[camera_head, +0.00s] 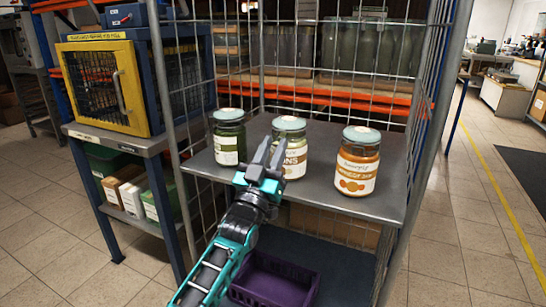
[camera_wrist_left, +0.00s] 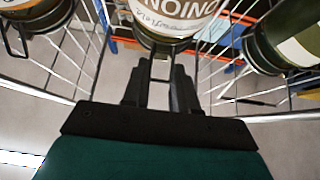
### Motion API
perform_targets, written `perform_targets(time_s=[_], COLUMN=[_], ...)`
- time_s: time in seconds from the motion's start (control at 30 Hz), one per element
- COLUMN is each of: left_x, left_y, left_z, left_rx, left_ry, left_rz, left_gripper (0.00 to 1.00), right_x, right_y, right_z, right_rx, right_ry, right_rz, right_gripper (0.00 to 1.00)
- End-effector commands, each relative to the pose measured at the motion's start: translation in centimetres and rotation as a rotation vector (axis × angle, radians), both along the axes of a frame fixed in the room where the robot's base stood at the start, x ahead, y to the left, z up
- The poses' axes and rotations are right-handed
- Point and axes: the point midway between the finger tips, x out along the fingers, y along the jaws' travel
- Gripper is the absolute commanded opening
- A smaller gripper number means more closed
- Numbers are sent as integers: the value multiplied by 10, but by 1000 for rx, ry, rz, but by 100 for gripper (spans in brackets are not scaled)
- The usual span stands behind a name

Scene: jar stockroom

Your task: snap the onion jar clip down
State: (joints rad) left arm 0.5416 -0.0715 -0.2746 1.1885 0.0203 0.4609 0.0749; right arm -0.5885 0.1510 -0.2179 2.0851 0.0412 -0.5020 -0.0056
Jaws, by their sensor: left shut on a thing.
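The onion jar (camera_head: 290,140) is the middle of three jars on the metal shelf. It is upright, with a pale lid and a cream label partly hidden by my gripper. In the left wrist view the onion jar (camera_wrist_left: 172,12) is upside down at the top, with its label lettering and dark wire fittings showing. My left gripper (camera_head: 271,152) is in front of this jar. Its fingers (camera_wrist_left: 160,75) are at the wire clip (camera_wrist_left: 165,48) and shut on it, with a narrow gap between them. The clip's exact angle is hard to tell. My right gripper is out of view.
A green jar (camera_head: 229,138) stands to the left and an orange-labelled jar (camera_head: 357,162) to the right on the shelf (camera_head: 325,205). Wire mesh walls enclose the shelf at the sides and back. A purple crate (camera_head: 275,278) is below. A yellow-framed cabinet (camera_head: 105,83) stands left.

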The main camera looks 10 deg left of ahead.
Motion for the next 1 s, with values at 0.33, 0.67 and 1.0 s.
perform_targets(time_s=[0.33, 0.67, 1.0], left_x=[0, 0, -4], left_y=[0, 0, 2], left_z=[-1, -1, -4], left_rx=[-2, -1, -1], left_ry=[-1, -2, 0], left_rz=[0, 0, 1], left_gripper=[0, 53, 53], right_x=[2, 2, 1], right_y=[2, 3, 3], right_z=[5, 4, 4], right_rx=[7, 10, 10], right_ry=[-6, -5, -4], right_rz=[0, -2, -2], right_gripper=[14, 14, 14])
